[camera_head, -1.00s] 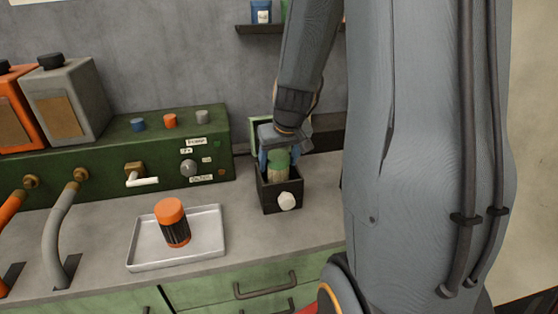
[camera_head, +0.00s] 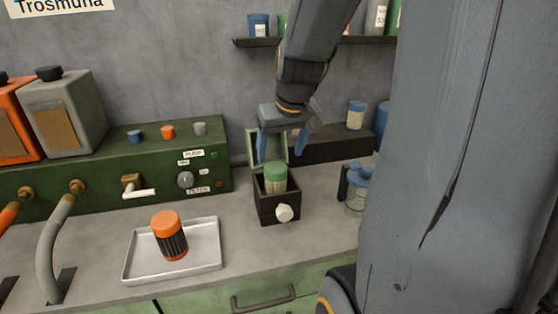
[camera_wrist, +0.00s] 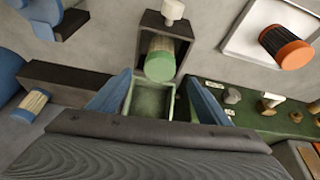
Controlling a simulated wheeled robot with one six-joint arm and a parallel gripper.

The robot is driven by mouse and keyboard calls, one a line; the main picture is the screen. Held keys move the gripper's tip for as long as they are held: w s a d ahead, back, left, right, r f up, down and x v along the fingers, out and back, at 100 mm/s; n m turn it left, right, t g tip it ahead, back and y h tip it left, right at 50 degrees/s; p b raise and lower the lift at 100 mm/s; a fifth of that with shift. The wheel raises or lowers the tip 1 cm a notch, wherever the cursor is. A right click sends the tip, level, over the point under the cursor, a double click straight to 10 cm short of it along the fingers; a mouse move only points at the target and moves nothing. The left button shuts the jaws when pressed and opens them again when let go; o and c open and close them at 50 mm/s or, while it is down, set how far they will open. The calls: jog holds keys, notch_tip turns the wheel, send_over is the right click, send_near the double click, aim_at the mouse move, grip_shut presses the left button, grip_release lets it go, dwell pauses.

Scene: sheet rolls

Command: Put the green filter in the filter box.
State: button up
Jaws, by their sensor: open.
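The green filter (camera_head: 276,178) has a green cap and a pale ribbed body. It stands inside the dark filter box (camera_head: 279,211), its cap showing above the rim. The box's green lid (camera_head: 253,147) stands open at the back, and a white knob is on the front. My gripper (camera_head: 282,148) is open and empty above the box, its blue fingers apart and clear of the filter. In the wrist view the filter (camera_wrist: 161,60) sits in the box between its walls, beyond the spread fingers (camera_wrist: 160,98). The filter's lower part is hidden in the box.
An orange-capped filter (camera_head: 170,236) stands on a metal tray (camera_head: 204,267) to the left. A green control panel (camera_head: 110,165) runs along the back left. A blue-lidded jar (camera_head: 357,190) stands to the right of the box. A blue-capped filter (camera_head: 356,114) is behind it.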

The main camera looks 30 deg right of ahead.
jog(key=s+a+f+n+g, duration=0.2)
jog(key=s+a+f+g, duration=0.1)
jog(key=s+a+f, duration=0.7)
jog(key=s+a, duration=0.1)
jog(key=a, duration=0.3)
jog(key=shift+s+g+y, duration=0.25)
jog(key=shift+g+y, duration=0.15)
jog(key=shift+f, duration=0.1)
